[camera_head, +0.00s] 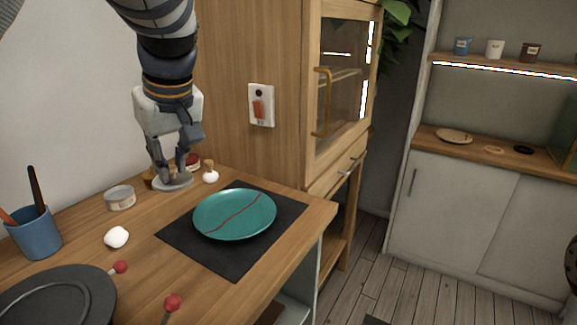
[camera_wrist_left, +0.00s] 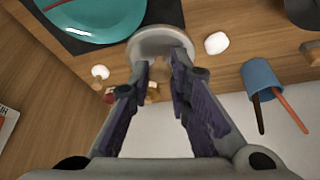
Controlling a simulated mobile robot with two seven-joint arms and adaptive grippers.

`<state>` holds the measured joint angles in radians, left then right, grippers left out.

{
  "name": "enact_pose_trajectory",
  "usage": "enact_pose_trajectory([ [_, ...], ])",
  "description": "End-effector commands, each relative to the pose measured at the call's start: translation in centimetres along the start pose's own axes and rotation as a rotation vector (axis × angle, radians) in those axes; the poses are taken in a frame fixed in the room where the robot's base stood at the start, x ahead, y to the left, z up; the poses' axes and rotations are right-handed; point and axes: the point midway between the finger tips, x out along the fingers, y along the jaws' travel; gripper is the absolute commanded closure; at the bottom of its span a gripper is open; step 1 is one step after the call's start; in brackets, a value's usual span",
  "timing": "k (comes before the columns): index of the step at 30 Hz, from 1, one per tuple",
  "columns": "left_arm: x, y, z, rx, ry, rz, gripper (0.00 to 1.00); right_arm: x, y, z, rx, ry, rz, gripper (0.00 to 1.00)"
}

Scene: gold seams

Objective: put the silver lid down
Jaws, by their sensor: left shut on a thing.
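The silver lid (camera_head: 172,185) is a flat round grey disc at the back of the wooden table. It also shows in the left wrist view (camera_wrist_left: 160,36), just past my fingertips. My left gripper (camera_head: 170,168) points down from above and is shut on the lid's small knob; the fingers (camera_wrist_left: 161,72) close around it. The lid looks level and very low over the table. I cannot tell whether it touches the wood. My right gripper is not in view.
A teal plate (camera_head: 237,214) with a red seam lies on a black mat (camera_head: 187,238) to the right. A small tin (camera_head: 120,198), a white lump (camera_head: 116,237) and a blue cup with tools (camera_head: 34,233) stand left.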

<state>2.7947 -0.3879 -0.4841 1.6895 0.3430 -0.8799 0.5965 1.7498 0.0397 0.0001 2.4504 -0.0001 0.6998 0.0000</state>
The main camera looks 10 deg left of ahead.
Motion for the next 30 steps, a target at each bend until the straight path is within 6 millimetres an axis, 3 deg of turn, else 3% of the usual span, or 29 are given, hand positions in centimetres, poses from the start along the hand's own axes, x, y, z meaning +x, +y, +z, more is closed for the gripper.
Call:
enact_pose_trajectory([
  [5, 0.6, 0.2, -0.2, -0.021, 0.000, -0.009, 0.98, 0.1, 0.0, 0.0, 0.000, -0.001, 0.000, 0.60],
  [17, 8.7, 0.6, -6.6, -0.019, -0.008, -0.018, 0.98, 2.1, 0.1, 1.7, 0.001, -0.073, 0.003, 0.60],
  [22, 12.3, 0.7, -7.8, -0.020, -0.005, -0.016, 0.98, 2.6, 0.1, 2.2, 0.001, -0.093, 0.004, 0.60],
  [30, 15.0, 0.7, -8.8, -0.020, -0.002, -0.012, 0.98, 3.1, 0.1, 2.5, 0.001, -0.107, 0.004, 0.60],
])
